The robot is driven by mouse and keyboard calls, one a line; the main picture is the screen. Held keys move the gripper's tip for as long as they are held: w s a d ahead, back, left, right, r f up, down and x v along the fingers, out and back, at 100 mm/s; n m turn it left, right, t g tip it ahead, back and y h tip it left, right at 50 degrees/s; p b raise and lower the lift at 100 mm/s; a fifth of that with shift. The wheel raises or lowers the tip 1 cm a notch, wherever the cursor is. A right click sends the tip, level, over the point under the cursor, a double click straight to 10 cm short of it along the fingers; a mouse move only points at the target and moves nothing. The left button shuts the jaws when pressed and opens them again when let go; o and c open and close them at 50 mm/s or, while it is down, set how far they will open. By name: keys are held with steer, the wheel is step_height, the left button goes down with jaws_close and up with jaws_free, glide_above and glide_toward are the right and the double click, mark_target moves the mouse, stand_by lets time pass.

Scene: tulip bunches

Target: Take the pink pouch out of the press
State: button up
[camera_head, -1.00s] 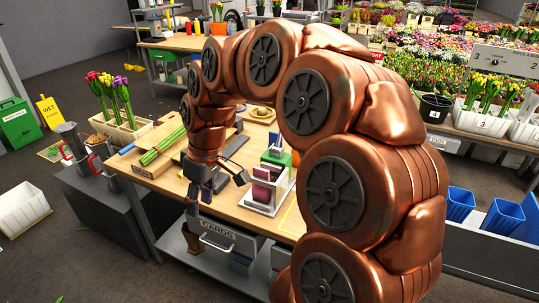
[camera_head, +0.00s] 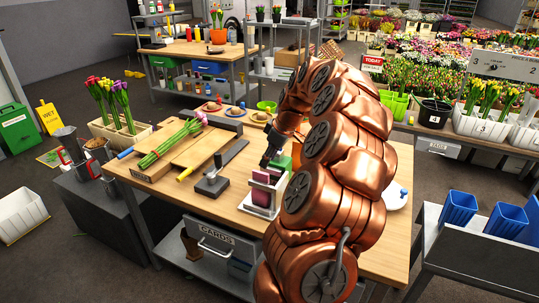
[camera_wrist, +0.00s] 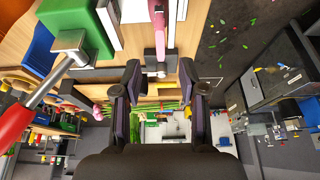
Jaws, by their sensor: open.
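The pink pouch (camera_head: 262,178) stands upright in the small pale press (camera_head: 258,210) on the wooden table, with a dark maroon plate-like part across its front. In the wrist view a pink strip (camera_wrist: 159,28), seemingly the pouch from above, lies just beyond my fingers and roughly in line with the gap between them. My gripper (camera_head: 269,160) is just above and behind the pouch in the head view. In the wrist view its two dark fingers (camera_wrist: 161,78) are apart with nothing held between them. My arm hides the right side of the press.
A green block (camera_head: 284,162) sits close behind the press; it also shows in the wrist view (camera_wrist: 72,22). Tulip stems (camera_head: 168,142) lie on a wooden tray farther left.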

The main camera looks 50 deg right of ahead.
mark_target(262, 173)
steer(key=p+x, duration=0.1)
steer(key=x, duration=0.5)
steer(key=shift+w+f+p, duration=0.15)
steer(key=shift+f+p, duration=0.05)
steer(key=shift+p, duration=0.2)
steer(key=shift+c, duration=0.3)
steer(key=shift+a, duration=0.1)
jaws_close()
steer(key=shift+r+b, duration=0.2)
steer(key=shift+b, duration=0.3)
